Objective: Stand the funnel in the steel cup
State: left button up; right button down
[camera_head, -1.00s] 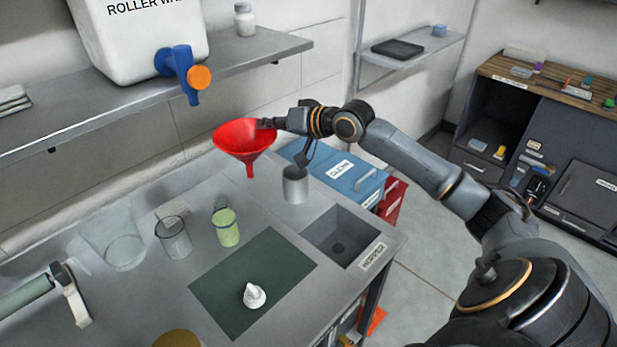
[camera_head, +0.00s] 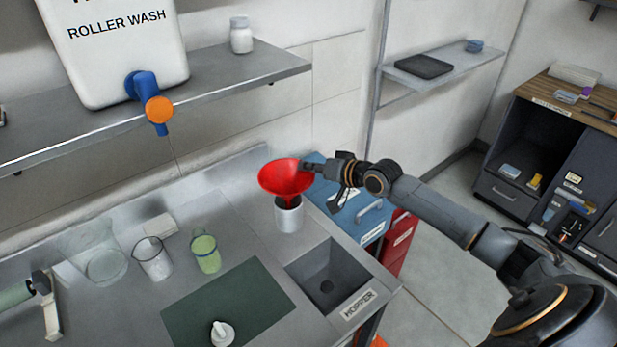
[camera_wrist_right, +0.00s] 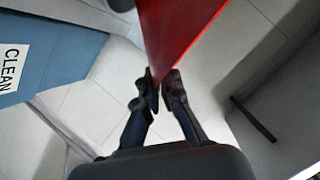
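The red funnel (camera_head: 285,179) is upright, wide mouth up, directly over the steel cup (camera_head: 289,218) in the head view. Its spout runs down to the cup's dark mouth; its lower end is hidden, so I cannot tell whether it rests in the cup. My right gripper (camera_head: 307,166) is at the right side of the funnel's rim. In the right wrist view my right gripper (camera_wrist_right: 160,88) has its fingers closed on the edge of the red funnel (camera_wrist_right: 172,35). The cup does not clearly show there.
The hopper sink (camera_head: 328,278) lies in front of the cup. A green jar (camera_head: 206,252), a glass beaker (camera_head: 152,258) and a dark green mat (camera_head: 235,305) are to the left. Blue (camera_head: 352,212) and red bins stand behind right. A shelf (camera_head: 215,88) overhangs the back.

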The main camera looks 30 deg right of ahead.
jog(key=shift+f, duration=2)
jog(key=c, duration=1.5)
grip_release()
pick_arm(q)
jog(key=shift+d+f, duration=0.2)
jog(key=shift+d, duration=0.6)
jog(key=shift+r, duration=0.1)
pick_arm(e)
jog(key=shift+r, duration=0.15)
jog(key=shift+v, duration=6.15)
